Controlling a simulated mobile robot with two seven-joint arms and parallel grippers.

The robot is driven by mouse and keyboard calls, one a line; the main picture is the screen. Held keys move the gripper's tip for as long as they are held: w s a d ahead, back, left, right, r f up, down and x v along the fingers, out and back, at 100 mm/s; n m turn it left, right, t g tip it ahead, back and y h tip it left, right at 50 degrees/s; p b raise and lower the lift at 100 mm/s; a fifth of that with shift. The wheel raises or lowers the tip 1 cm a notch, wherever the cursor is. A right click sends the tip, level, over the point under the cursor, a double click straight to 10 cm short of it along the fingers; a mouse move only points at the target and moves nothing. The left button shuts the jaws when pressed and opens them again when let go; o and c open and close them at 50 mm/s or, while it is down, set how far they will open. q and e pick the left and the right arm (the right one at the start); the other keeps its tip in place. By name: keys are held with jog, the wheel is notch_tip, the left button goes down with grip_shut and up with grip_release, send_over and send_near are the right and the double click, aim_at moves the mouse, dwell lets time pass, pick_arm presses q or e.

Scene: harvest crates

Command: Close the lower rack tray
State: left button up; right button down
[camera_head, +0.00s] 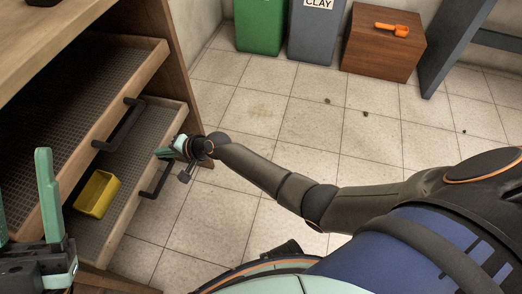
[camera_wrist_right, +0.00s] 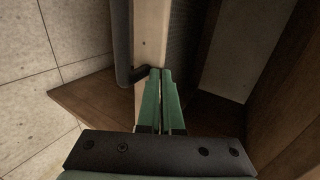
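The lower rack tray (camera_head: 115,238) is pulled out of the wooden rack at the left of the head view. It has a mesh floor, a wooden front and a dark bar handle (camera_head: 157,181). The handle (camera_wrist_right: 122,45) also shows in the right wrist view, beside the pale tray front (camera_wrist_right: 151,35). My right gripper (camera_head: 160,153) is at the tray front near the handle's far end. Its fingers (camera_wrist_right: 160,75) are shut together with nothing seen between them; whether the tips touch the front is unclear. My left gripper (camera_head: 22,190) is open and empty at the lower left.
A yellow bin (camera_head: 97,194) sits in the lower tray. The upper tray (camera_head: 139,69) is also pulled out, above the lower one. Green (camera_head: 259,27) and grey (camera_head: 316,35) bins and a brown box (camera_head: 383,50) with an orange tool (camera_head: 392,29) stand at the back. Tiled floor is open.

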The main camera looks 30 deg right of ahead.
jog(key=shift+r, duration=0.1)
jog(key=shift+s+d+r+p, duration=0.1)
jog(key=shift+p, duration=0.2)
pick_arm(q)
notch_tip(320, 180, up, 5)
jog(key=p, duration=0.4)
jog(key=w+a+f+n+g+y+p, duration=0.1)
jog(key=w+f+n+y, duration=0.4)
jog(key=f, duration=0.5)
jog(key=shift+w+a+y+p, duration=0.3)
jog(key=shift+w+y+p, duration=0.2)
jog(key=shift+y, duration=0.8)
pick_arm(e)
jog(key=v, duration=1.2)
pick_arm(q)
jog(key=shift+f, duration=0.1)
pick_arm(e)
jog(key=shift+d, duration=0.1)
